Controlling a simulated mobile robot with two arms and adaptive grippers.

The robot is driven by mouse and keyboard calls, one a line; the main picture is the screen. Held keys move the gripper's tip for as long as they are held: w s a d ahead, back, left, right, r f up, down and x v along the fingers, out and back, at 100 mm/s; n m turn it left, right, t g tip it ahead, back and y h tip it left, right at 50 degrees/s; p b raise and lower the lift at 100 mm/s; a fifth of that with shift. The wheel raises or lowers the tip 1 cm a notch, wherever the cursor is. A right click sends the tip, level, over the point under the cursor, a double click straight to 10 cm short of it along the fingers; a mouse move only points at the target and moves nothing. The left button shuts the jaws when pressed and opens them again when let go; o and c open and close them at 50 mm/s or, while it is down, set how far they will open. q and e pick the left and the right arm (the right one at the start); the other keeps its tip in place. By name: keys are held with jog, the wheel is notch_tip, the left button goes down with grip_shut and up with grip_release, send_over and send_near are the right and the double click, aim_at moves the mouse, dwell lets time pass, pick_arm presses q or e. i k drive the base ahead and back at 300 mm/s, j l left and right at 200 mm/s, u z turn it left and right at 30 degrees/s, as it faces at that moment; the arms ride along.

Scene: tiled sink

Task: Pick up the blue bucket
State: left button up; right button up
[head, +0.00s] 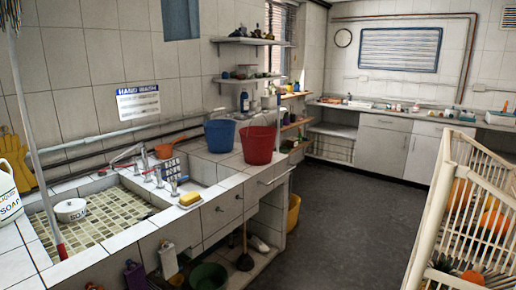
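The blue bucket (219,135) stands upright on the tiled counter (232,163), beyond the sink basins. A red bucket (257,145) stands just to its right and slightly nearer, seeming to cover part of its right side. The top of the blue bucket looks open; its inside is mostly hidden. Neither of my grippers shows in the head view.
The tiled sink (92,215) with taps is at the left, a yellow sponge (190,198) on its edge. An orange scoop (168,148) is left of the buckets. A cream rack (455,215) stands at the right. The dark floor (340,215) between is clear.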

aim_at(219, 134)
jog(key=i+z, duration=0.3)
jog(key=i, duration=2.2)
